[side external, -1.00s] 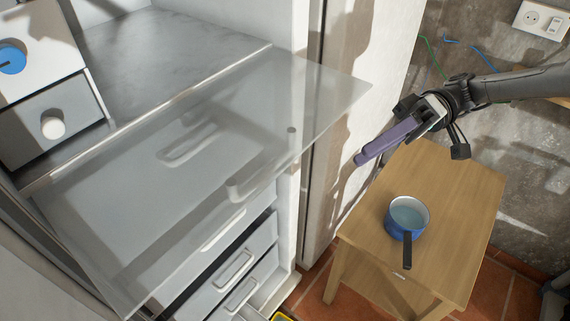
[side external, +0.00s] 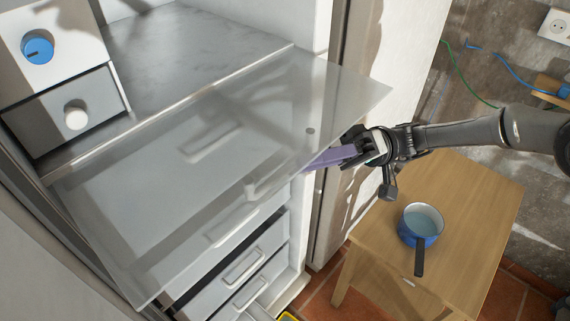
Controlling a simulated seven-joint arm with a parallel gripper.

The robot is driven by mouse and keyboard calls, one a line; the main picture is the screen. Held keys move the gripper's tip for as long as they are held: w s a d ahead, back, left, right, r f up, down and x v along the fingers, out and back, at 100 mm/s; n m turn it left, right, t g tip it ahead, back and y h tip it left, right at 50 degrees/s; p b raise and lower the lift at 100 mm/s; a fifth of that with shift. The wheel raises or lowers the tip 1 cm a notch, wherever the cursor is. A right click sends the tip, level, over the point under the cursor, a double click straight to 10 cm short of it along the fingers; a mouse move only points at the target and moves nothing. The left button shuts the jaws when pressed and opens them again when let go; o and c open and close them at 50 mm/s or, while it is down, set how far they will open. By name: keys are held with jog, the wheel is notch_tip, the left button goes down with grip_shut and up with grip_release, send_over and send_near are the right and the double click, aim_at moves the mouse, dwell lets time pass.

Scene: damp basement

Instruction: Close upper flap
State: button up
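The upper flap (side external: 150,215) is a clear, greyish panel. It stands open, swung out from the white cabinet along a light strip at its back edge. Nothing held is visible.
Drawers with handles (side external: 245,266) lie under the flap. A small drawer with a white knob (side external: 76,116) and a blue knob (side external: 37,47) are at upper left. A blue pot (side external: 420,226) stands on a wooden table (side external: 470,200) below my arm. A white wall panel is behind.

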aim_at(285, 168)
jog(key=shift+x, duration=2.1)
grip_shut()
